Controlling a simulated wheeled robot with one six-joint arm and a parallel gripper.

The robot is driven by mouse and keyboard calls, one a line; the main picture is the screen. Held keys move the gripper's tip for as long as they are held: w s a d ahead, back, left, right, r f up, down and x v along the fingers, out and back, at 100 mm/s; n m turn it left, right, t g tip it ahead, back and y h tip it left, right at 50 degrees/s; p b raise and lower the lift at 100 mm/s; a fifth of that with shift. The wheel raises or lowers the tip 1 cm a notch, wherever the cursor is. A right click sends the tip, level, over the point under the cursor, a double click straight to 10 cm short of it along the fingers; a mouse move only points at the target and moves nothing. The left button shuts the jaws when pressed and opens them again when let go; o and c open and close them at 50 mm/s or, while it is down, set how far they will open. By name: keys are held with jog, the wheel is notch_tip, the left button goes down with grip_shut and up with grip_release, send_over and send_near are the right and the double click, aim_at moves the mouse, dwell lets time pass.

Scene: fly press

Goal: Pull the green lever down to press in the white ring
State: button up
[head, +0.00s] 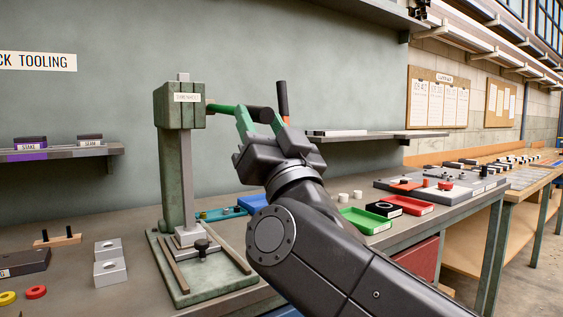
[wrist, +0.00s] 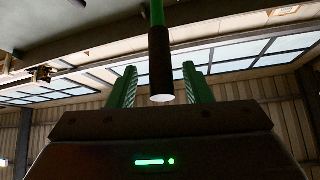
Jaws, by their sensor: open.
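The green lever (head: 226,109) sticks out to the right from the head of the green press (head: 181,155) and ends in a dark grip. In the wrist view the lever's dark grip (wrist: 161,72) lies between the two green fingers, with a gap on each side. My gripper (head: 259,121) is open around the grip's end; its fingers also show in the wrist view (wrist: 161,88). A pale block (head: 187,238) sits under the press ram. I cannot make out the white ring for sure there. My arm hides part of the bench.
An upright lever-like rod (head: 283,99), dark above and orange below, stands just behind my gripper. A wall shelf (head: 380,134) is to the right. Green (head: 366,221) and red (head: 408,205) trays and small white pieces (head: 344,197) lie on the bench right of my arm.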

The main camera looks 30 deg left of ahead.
jog(key=p+v, duration=0.1)
jog(key=v, duration=1)
jog(key=shift+p, duration=0.35)
jog(key=shift+c, duration=1)
